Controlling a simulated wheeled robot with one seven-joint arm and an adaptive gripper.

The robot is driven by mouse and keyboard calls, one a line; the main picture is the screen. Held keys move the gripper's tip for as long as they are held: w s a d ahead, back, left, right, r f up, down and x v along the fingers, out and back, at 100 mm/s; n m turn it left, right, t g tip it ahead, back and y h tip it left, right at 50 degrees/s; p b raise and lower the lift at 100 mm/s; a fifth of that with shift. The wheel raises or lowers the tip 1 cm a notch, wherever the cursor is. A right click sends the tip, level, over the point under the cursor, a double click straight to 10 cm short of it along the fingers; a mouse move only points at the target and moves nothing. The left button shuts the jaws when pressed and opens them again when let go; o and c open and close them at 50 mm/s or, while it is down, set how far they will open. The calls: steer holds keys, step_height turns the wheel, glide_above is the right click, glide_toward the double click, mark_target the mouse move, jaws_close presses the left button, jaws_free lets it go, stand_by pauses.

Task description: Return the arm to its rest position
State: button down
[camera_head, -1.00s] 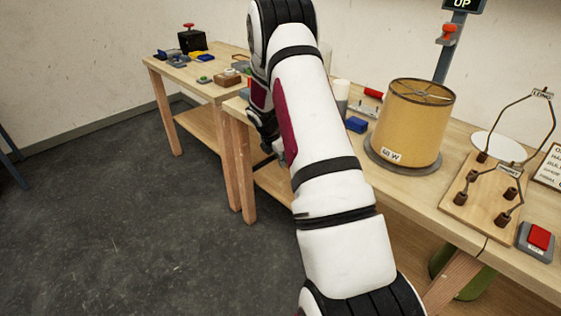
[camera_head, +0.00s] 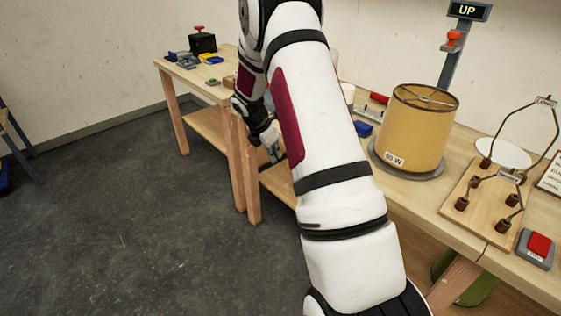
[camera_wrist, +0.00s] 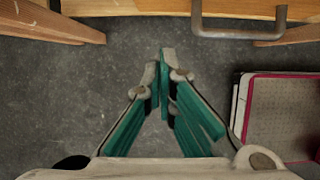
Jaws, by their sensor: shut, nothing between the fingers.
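My arm crosses the middle of the head view, bent at the elbow near the top edge. My gripper (camera_head: 271,148) hangs at the front edge of the workbench, left of my upper arm and partly small in that view. In the wrist view my gripper (camera_wrist: 164,80) points down with its green-padded fingers together at the tips. It is shut and holds nothing. Grey floor lies below the fingers.
A lampshade (camera_head: 417,130) marked 60 W stands on the workbench (camera_head: 440,205). A wire-frame board (camera_head: 485,203) and red button (camera_head: 540,244) are to its right.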

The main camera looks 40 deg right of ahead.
steer(key=shift+v, duration=1.45)
steer(key=s+a+r+m+t+p, duration=0.1)
steer(key=s+a+r+m+p, duration=0.1)
steer(key=s+a+r+m, duration=0.65)
steer(key=s+a+r+n+t+p, duration=0.1)
steer(key=s+a+r+p, duration=0.15)
steer(key=a+r, duration=0.75)
steer(key=s+a+r+m+y+p, duration=0.1)
steer(key=s+a+r+m+p, duration=0.1)
steer(key=s+r, duration=0.3)
steer(key=s+a+r+m+t+y+p, duration=0.1)
steer(key=s+a+r+m, duration=0.4)
steer(key=s, duration=0.7)
steer(key=s+a+r+m+t+y+p, duration=0.1)
steer(key=s+a+r+m+y+p, duration=0.1)
steer(key=s, duration=0.6)
step_height(320, 180, up, 3)
steer(key=a+m+p, duration=0.1)
steer(key=a, duration=0.1)
steer(key=shift+s+a, duration=0.15)
steer(key=shift+a, duration=0.1)
steer(key=shift+m, duration=0.25)
